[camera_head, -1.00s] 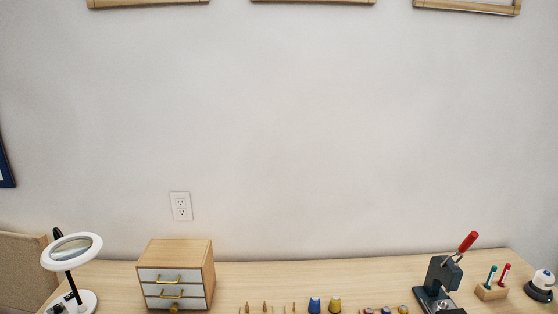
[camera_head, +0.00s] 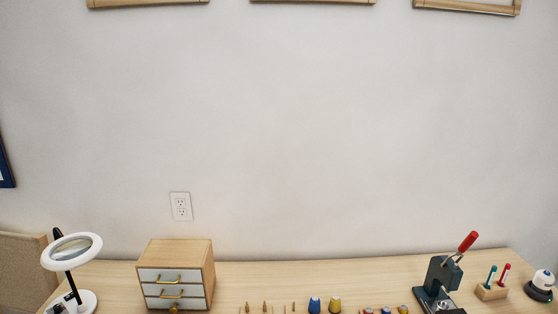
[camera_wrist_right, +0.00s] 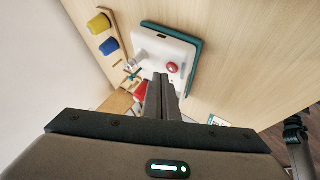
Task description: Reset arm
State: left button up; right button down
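My right gripper (camera_wrist_right: 160,82) shows in the right wrist view with its two fingers together and nothing visible between them. Beyond the fingertips is a white device (camera_wrist_right: 170,50) with a red round button, on a teal base. A red item (camera_wrist_right: 141,90) is partly hidden beside the fingers; I cannot tell whether they touch. Neither gripper shows in the head view, and my left gripper is in no frame.
The table (camera_head: 370,275) holds a drawer cabinet (camera_head: 208,262), a ring magnifier lamp (camera_head: 50,261), blue and yellow cones (camera_head: 314,305), a red-handled press (camera_head: 436,275) and a pen block (camera_head: 491,292). The back of the table is mostly clear.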

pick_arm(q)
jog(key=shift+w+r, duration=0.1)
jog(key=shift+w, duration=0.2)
pick_arm(e)
jog(key=shift+f, duration=0.2)
dwell(0.5)
jog(key=shift+f, duration=0.15)
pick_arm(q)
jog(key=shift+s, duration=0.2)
